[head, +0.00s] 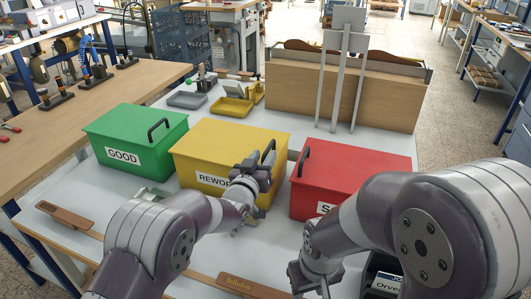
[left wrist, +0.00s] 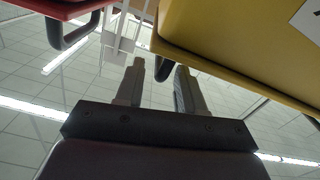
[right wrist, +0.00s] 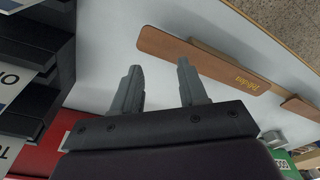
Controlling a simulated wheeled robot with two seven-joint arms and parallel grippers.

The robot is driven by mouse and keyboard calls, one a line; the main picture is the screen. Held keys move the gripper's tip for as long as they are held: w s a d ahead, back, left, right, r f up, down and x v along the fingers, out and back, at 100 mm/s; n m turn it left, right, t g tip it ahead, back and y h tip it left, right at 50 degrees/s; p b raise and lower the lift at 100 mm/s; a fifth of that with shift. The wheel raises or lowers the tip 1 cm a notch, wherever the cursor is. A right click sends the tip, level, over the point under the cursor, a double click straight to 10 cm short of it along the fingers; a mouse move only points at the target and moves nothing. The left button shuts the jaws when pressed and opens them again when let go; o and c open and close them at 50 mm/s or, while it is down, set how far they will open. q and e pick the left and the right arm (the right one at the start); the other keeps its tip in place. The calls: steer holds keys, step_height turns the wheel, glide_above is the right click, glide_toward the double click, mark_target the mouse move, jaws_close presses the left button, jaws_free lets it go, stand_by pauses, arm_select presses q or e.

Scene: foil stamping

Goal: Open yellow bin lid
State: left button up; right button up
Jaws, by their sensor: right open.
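The yellow bin (head: 225,140), labelled REWORK, stands between two other bins with its lid closed. Its black lid handle (head: 268,150) is at the lid's right end. My left gripper (head: 264,168) is at that handle. In the left wrist view, my left gripper (left wrist: 160,72) has its fingers apart, and the handle (left wrist: 163,69) shows between or just beyond the fingertips; contact cannot be told. The yellow bin (left wrist: 240,50) fills the upper right there. My right gripper (head: 322,280) is low at the front; its fingers (right wrist: 157,68) are open and empty in the right wrist view.
A green GOOD bin (head: 135,138) stands left and a red bin (head: 350,170) right, its handle (head: 303,160) close to my left gripper. A wooden tool (right wrist: 205,62) lies on the white table (right wrist: 110,30). Yellow trays (head: 231,107) and a wooden box (head: 290,90) stand behind.

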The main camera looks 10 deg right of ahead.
arm_select(q)
steer(key=shift+x, duration=1.05)
arm_select(e)
steer(key=shift+r, duration=0.1)
arm_select(q)
steer(key=shift+c, duration=0.3)
